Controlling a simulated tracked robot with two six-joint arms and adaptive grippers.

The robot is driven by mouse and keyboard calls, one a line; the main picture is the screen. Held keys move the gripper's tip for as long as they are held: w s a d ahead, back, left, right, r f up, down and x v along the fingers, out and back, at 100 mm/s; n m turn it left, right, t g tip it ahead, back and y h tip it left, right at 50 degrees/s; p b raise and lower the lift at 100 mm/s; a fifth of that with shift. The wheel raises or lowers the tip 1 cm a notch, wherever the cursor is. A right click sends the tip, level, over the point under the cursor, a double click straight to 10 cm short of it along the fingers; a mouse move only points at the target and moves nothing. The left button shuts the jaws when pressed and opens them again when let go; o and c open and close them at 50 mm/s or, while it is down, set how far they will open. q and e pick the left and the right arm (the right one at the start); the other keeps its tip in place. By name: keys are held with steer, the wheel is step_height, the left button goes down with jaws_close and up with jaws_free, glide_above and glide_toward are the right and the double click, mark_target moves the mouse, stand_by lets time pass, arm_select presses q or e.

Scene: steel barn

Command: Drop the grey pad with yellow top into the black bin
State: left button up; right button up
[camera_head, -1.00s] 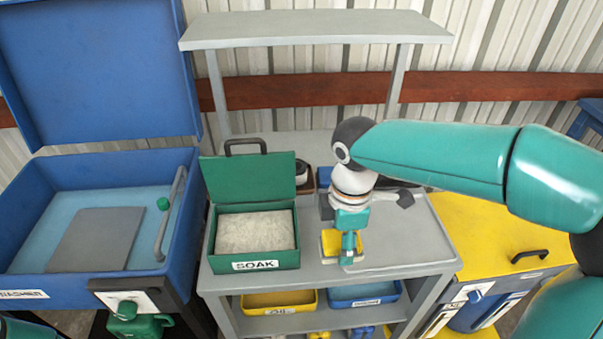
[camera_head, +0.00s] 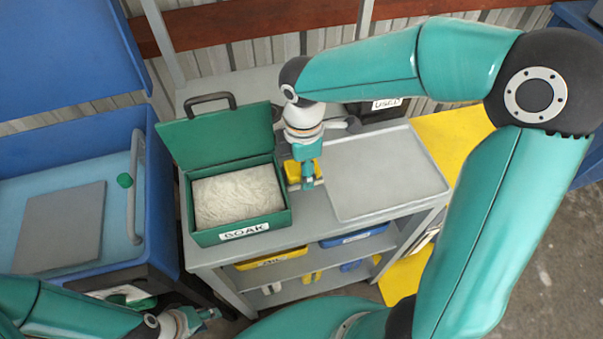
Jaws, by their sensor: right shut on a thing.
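The pad (camera_head: 292,172) shows as a yellow top, partly covered by my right gripper (camera_head: 307,182). That gripper points down and is shut on the pad, just right of the green box. I cannot tell whether the pad touches the bench or hangs above it. The black bin (camera_head: 386,104), labelled USED, stands at the back of the bench, largely hidden behind my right arm. My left gripper (camera_head: 208,315) is low at the bottom left, away from the bench; its fingers are too small to read.
The open green SOAK box (camera_head: 284,219) stands left of the pad, with its lid up. A grey tray (camera_head: 385,180) lies empty on the right. The blue washer (camera_head: 160,215) is at the left. Yellow (camera_head: 270,258) and blue (camera_head: 355,238) bins sit on the shelf below.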

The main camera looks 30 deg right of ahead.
steer(key=shift+s+f, duration=0.1)
steer(key=shift+f, duration=1.6)
steer(key=o, duration=1.1)
steer(key=shift+f, duration=0.1)
steer(key=shift+o, duration=0.5)
step_height(320, 180, up, 17)
steer(key=p, duration=0.2)
steer(key=shift+w+a+f+p, duration=0.15)
steer(key=shift+w+f+p, duration=0.05)
steer(key=shift+w+p, duration=0.1)
step_height(320, 180, down, 10)
steer(key=shift+s+f+b, duration=0.15)
steer(key=shift+f+b, duration=0.05)
steer(key=shift+b, duration=0.3)
steer(key=shift+a+f, duration=0.15)
steer(key=shift+f, duration=3.1)
